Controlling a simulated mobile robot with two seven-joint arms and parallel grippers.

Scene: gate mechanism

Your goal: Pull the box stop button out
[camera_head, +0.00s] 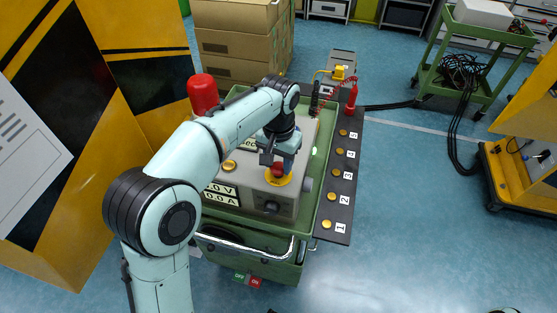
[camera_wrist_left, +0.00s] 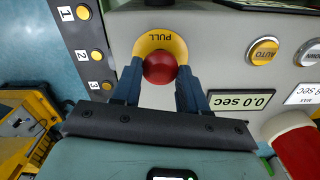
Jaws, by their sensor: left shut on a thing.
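The box stop button is a red round knob (camera_head: 277,170) on a yellow ring (camera_head: 284,181), on the grey control box (camera_head: 287,200). In the left wrist view the red knob (camera_wrist_left: 160,68) sits in front of the yellow ring (camera_wrist_left: 174,40) marked PULL. My left gripper (camera_wrist_left: 161,84) has its two blue fingers on either side of the red knob and is shut on it. In the head view the left gripper (camera_head: 281,163) reaches down to the knob and partly hides it. My right gripper is not in view.
The box sits in a green cart (camera_head: 270,262) with a chrome handle. A dark panel with numbered yellow buttons (camera_head: 336,173) runs along its right side. A red lamp (camera_head: 203,94) stands behind my left arm. Cardboard boxes (camera_head: 240,45) stand behind. Open floor lies right.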

